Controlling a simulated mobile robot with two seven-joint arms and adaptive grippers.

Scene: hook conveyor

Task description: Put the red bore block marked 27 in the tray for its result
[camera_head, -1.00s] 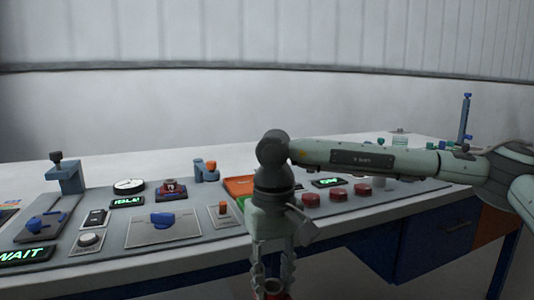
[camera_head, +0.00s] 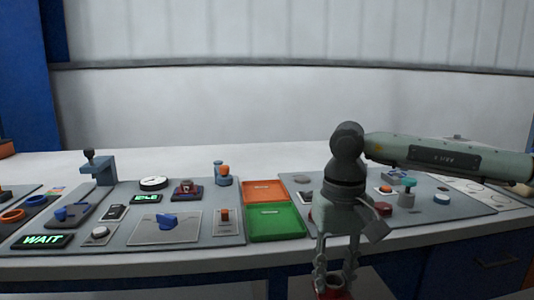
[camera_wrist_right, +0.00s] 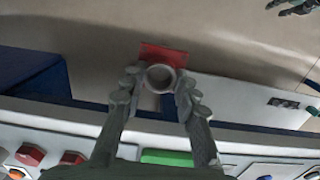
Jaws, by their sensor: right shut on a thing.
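My right gripper (camera_head: 336,272) points down in front of the bench's front edge. It is shut on the red bore block (camera_head: 331,294), which is cut off by the bottom of the head view. In the right wrist view the red block (camera_wrist_right: 165,54) shows with its pale round bore ring (camera_wrist_right: 160,77) between the fingers; no number is readable.
A panel left of the trays carries a WAIT display (camera_head: 42,241), a blue knob (camera_head: 166,221), a round dial (camera_head: 153,183) and a dark red fixture (camera_head: 186,190). A blue-grey clamp stand (camera_head: 98,170) rises at the back left. More fittings stand right of the trays.

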